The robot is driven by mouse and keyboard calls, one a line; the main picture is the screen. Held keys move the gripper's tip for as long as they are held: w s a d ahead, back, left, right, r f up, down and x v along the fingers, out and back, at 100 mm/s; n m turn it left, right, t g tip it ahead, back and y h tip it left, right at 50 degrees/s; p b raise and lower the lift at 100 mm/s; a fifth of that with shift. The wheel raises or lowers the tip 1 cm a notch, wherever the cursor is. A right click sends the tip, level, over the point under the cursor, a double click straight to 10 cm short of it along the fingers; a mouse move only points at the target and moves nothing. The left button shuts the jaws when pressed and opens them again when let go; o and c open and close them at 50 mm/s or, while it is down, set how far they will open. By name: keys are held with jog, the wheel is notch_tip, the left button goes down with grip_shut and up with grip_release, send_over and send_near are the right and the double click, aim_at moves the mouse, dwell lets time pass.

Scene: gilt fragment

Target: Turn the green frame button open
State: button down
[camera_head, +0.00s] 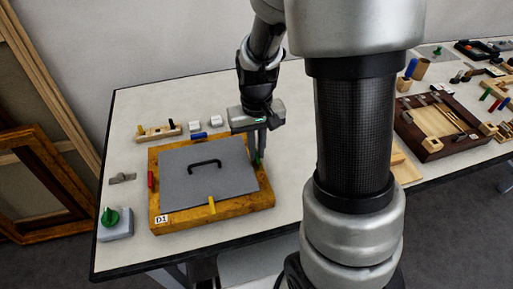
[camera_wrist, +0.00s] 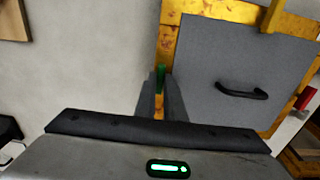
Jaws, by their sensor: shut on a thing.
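The gilt frame D1 (camera_head: 215,224) lies on the white table with a grey backing panel (camera_head: 190,178) in it, which has a black handle. The green frame button (camera_head: 258,160) is at the frame's right side, mostly hidden by my fingers. My gripper (camera_head: 259,153) points down over it. In the wrist view, the green button (camera_wrist: 161,76) shows between my fingertips (camera_wrist: 161,90), and my gripper is shut on it. The button's exact angle is hard to tell.
Red (camera_head: 151,180), yellow (camera_head: 211,205) and blue (camera_head: 199,136) buttons sit at the frame's other sides. A grey block with a green knob (camera_head: 110,216) stands at front left. A wooden rack (camera_head: 158,132) and small white blocks (camera_head: 205,123) lie behind. A dark tray (camera_head: 432,145) is at right.

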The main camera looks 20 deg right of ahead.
aim_at(257, 154)
dwell(0.3)
jog(key=c, duration=1.8)
grip_release()
jog(key=shift+c, duration=0.2)
jog(key=shift+r, duration=0.1)
notch_tip(257, 154, up, 17)
jog(key=p, duration=0.2)
jog(key=shift+r, duration=0.2)
jog(key=s+r+t+p, duration=0.5)
jog(key=s+r+p, duration=0.1)
jog(key=s+r, duration=0.6)
jog(key=shift+s+r+t, duration=0.25)
jog(key=shift+s+t, duration=0.05)
jog(key=shift+s, duration=0.2)
